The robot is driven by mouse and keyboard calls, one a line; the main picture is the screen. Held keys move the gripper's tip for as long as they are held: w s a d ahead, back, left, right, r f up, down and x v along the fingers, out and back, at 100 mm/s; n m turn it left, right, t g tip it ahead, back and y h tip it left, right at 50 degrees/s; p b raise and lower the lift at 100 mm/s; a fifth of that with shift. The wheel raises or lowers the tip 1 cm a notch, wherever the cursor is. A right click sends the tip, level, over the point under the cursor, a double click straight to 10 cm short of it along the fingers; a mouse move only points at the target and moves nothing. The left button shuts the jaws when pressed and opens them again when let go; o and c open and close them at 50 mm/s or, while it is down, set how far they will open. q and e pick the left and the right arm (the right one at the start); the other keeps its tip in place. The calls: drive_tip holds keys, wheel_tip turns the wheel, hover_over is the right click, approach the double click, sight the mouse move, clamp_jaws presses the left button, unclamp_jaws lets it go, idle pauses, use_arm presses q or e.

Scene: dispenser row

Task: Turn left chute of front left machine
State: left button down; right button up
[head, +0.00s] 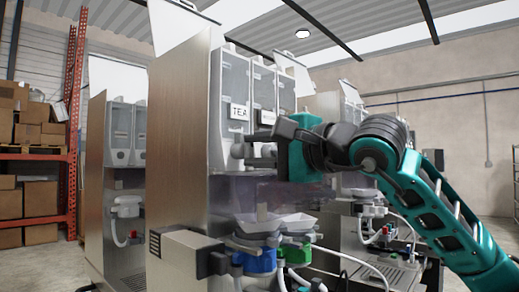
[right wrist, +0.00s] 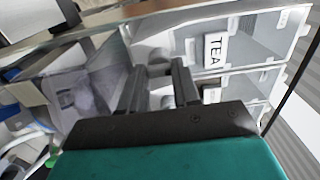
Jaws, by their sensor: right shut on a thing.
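The front left machine (head: 180,150) is a tall metal-sided dispenser with clear canisters on top. Its left canister (head: 235,85) carries a TEA label, which also shows in the right wrist view (right wrist: 215,50). The left chute (head: 237,151) is a small grey piece below that canister. My right gripper (head: 252,150), in teal and black, reaches in from the right and is shut on the left chute. In the right wrist view its two dark fingers (right wrist: 158,68) stand either side of the chute, partly hiding it. My left gripper is in neither view.
Below the chute are white funnels (head: 275,224) and blue (head: 258,261) and green (head: 296,253) parts. Another machine (head: 120,180) stands behind on the left, and more stand behind my right arm. An orange rack (head: 72,130) with cardboard boxes is at far left.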

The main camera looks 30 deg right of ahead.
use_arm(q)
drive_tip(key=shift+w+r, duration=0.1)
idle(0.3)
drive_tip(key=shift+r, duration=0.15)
use_arm(e)
drive_tip(key=o, duration=1.1)
drive_tip(key=shift+c, duration=0.2)
drive_tip(key=shift+f, duration=0.1)
